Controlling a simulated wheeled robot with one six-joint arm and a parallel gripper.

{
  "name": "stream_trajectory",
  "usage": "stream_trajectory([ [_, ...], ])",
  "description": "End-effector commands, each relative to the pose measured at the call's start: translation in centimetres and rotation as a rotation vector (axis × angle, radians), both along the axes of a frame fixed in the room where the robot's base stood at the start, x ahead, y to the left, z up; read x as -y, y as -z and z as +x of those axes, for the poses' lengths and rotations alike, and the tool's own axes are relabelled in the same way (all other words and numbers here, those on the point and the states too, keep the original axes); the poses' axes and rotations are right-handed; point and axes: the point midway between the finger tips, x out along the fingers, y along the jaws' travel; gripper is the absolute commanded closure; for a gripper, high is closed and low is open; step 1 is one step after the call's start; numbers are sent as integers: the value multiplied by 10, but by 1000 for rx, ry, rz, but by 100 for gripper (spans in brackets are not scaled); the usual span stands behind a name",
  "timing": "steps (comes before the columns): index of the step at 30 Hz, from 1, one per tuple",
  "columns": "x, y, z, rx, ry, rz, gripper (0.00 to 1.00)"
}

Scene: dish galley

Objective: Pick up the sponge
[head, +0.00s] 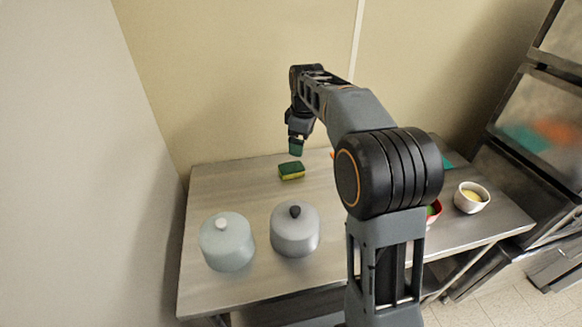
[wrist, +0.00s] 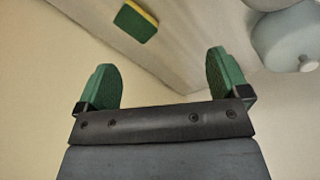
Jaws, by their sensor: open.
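The sponge (head: 292,171) is a small block, dark green on top with a yellow layer below. It lies flat on the steel table, near the table's back edge. My gripper (head: 296,147) is above the table, just behind and over the sponge, and apart from it. In the wrist view my gripper (wrist: 164,85) shows two green fingers spread wide with nothing between them. The sponge also shows in the wrist view (wrist: 136,20), at the top, beyond the fingertips and slightly left of the middle.
On the steel table (head: 220,187) stand a pale blue lidded pot (head: 227,243) and a grey pot with a black knob (head: 295,232). A white bowl (head: 472,198) with yellow contents and a partly hidden red bowl (head: 434,212) are at right. The table around the sponge is clear.

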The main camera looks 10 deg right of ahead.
Motion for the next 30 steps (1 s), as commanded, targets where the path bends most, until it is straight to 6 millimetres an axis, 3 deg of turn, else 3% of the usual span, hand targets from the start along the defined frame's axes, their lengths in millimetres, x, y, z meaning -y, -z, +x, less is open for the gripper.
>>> stream_trajectory([
  [1, 3, 5, 23, -22, -80, -10, 6],
  [3, 6, 13, 48, -44, -201, -21, 6],
  [10, 9, 45, 97, -98, -505, -37, 6],
  [17, 10, 68, 113, -119, -641, -40, 6],
  [30, 9, 138, 114, -121, -661, -40, 6],
])
